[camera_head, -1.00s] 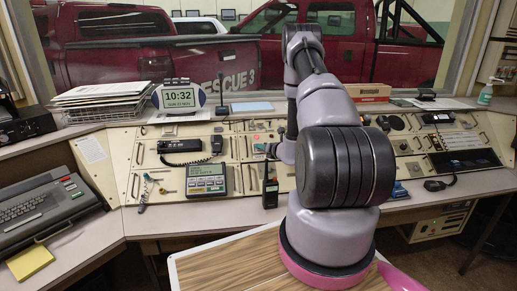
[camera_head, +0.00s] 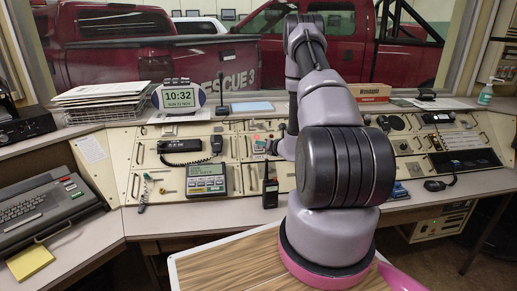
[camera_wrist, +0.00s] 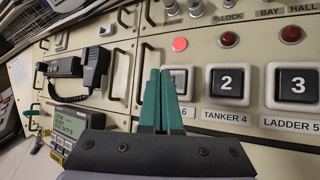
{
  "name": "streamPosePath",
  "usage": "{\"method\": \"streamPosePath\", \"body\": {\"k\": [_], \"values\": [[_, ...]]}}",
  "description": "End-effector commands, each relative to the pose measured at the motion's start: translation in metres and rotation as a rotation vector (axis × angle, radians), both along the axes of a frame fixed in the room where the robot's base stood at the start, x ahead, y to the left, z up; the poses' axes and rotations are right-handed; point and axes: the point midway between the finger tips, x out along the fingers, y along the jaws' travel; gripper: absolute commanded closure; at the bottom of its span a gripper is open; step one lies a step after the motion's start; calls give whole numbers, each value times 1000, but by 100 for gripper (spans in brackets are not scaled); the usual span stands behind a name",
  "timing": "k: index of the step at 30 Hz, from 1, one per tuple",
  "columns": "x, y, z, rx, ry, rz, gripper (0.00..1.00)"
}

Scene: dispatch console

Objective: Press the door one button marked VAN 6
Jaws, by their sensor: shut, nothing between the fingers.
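I cannot tell whether the fingertips touch the button. To its right are button 2 (camera_wrist: 227,80), labelled TANKER 4, and button 3 (camera_wrist: 297,84), labelled LADDER 5. A red lamp (camera_wrist: 180,44) above the covered button looks bright. In the head view my gripper (camera_head: 271,147) is small against the console.
Metal handles (camera_wrist: 117,72) stick out nearby. In the head view a handheld radio (camera_head: 270,187) stands at the console's front edge.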

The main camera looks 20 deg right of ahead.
Motion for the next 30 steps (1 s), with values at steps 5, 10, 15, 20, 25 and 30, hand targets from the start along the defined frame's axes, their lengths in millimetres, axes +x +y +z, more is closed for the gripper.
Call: {"method": "streamPosePath", "body": {"k": [5,10,15,20,25,30], "values": [[-10,3,16,0,-1,0,100],[-18,5,29,-1,-1,0,100],[-22,6,34,0,0,0,100],[-22,6,34,0,0,0,100],[-22,6,34,0,0,0,100],[-21,6,34,0,0,0,100]]}}
